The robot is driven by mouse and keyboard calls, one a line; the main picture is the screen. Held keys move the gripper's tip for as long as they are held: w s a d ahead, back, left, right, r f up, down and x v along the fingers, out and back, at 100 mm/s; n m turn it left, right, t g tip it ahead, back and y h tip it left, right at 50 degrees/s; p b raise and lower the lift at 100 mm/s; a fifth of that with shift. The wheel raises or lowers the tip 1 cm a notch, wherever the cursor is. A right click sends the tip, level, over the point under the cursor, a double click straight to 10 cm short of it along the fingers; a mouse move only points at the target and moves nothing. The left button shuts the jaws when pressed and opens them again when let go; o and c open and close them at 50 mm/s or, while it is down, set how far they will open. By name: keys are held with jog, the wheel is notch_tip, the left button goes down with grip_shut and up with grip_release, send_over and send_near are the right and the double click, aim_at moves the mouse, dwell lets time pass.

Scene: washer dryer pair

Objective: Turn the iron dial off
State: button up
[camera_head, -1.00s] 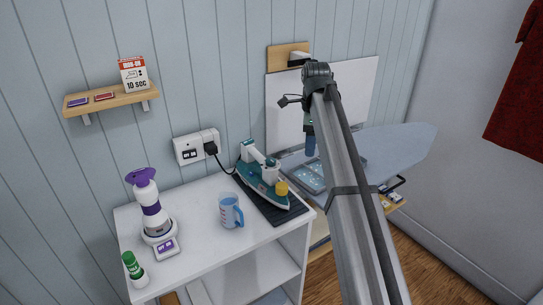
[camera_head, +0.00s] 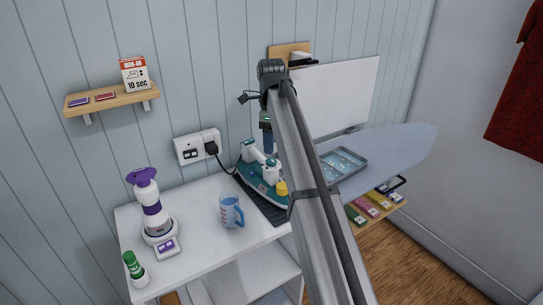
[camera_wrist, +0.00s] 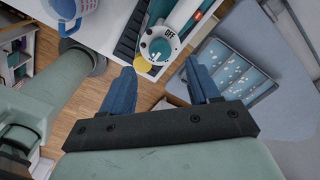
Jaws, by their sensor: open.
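The teal and white iron (camera_head: 262,172) rests on a dark ribbed mat (camera_head: 268,208) on the white cabinet top. In the head view my arm hides part of the iron's right side, and the fingertips are hard to make out.
A blue measuring cup (camera_head: 230,212) stands left of the iron. A purple and white bottle (camera_head: 150,205) stands farther left. The iron's cord runs to a wall socket (camera_head: 198,146). The ironing board (camera_head: 400,150) with a tray (camera_head: 343,163) lies to the right.

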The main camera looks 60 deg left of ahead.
aim_at(272, 160)
jog(key=shift+f, duration=2.9)
jog(key=c, duration=1)
